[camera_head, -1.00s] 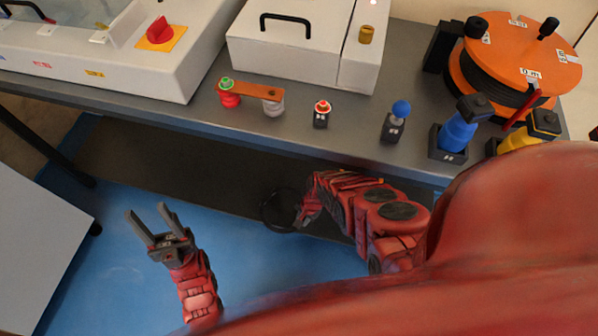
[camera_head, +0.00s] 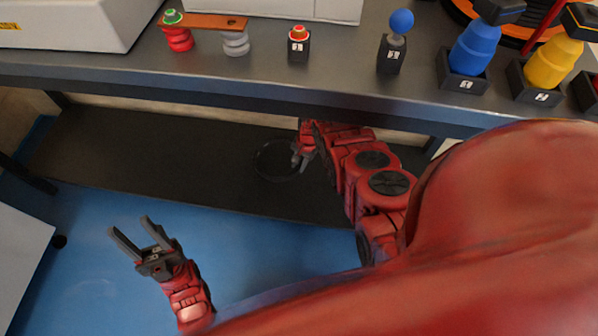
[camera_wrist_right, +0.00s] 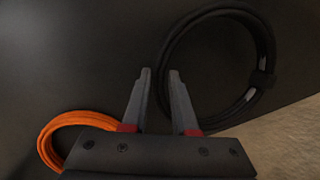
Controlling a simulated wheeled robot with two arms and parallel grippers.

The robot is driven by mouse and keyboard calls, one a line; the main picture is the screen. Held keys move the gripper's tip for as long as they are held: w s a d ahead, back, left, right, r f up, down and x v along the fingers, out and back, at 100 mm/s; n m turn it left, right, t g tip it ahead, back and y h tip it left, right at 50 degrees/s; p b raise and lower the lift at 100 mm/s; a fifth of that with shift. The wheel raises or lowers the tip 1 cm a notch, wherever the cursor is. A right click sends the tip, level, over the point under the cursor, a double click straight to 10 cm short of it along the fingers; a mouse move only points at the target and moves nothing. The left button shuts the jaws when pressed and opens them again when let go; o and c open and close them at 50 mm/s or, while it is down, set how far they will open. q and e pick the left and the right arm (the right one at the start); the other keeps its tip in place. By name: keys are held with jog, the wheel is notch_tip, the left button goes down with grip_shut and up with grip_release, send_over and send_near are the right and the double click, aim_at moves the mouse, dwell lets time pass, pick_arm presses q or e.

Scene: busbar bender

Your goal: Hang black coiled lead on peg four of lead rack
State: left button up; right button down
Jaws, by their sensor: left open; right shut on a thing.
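The black coiled lead (camera_head: 257,166) is a thin dark ring at my right gripper, over the dark lower shelf. In the right wrist view the black coiled lead (camera_wrist_right: 267,45) is a large ring with a tie, beside the fingers on the right. My right gripper (camera_head: 299,162) is shut on it; the wrist view shows its fingers (camera_wrist_right: 160,75) with a narrow gap, and the exact grip point is hard to see. My left gripper (camera_head: 128,226) is open and empty above the blue floor. I cannot make out the lead rack or peg four.
An orange coil (camera_wrist_right: 55,135) shows at the left of the wrist view. The grey bench (camera_head: 130,70) overhangs the dark lower shelf (camera_head: 120,150).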

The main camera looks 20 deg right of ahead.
notch_tip(320, 180, down, 4)
jog(key=b, duration=0.3)
jog(key=shift+w, duration=0.1)
jog(key=shift+r, duration=0.25)
jog(key=shift+f, duration=0.15)
jog(key=c, duration=0.7)
grip_release()
